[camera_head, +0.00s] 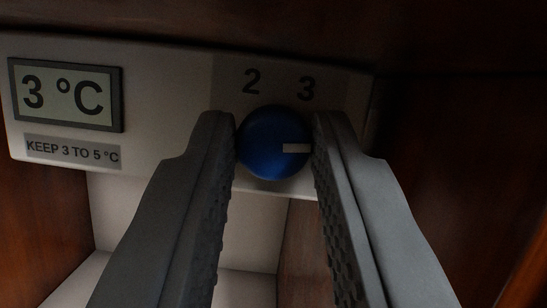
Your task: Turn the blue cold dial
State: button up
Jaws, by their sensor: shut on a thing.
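The blue cold dial (265,143) is a round knob on a pale panel (170,95), right of the panel's middle. Its white pointer mark points to the right, roughly level. The numbers 2 and 3 show above the dial; any other numbers are hidden or out of view. My gripper (275,145) is shut on the dial, with one grey finger at its left side and one at its right. A display (66,94) at the panel's left reads 3 °C.
A label (72,150) under the display reads KEEP 3 TO 5 °C. Dark wooden walls (450,140) enclose the panel above and to the right. A pale recess (125,220) lies below the panel.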

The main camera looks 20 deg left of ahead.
jog(key=o, duration=0.9)
jog(key=shift+o, duration=0.2)
jog(key=shift+s+d, duration=0.1)
jog(key=v, duration=1.7)
jog(key=shift+f, duration=0.1)
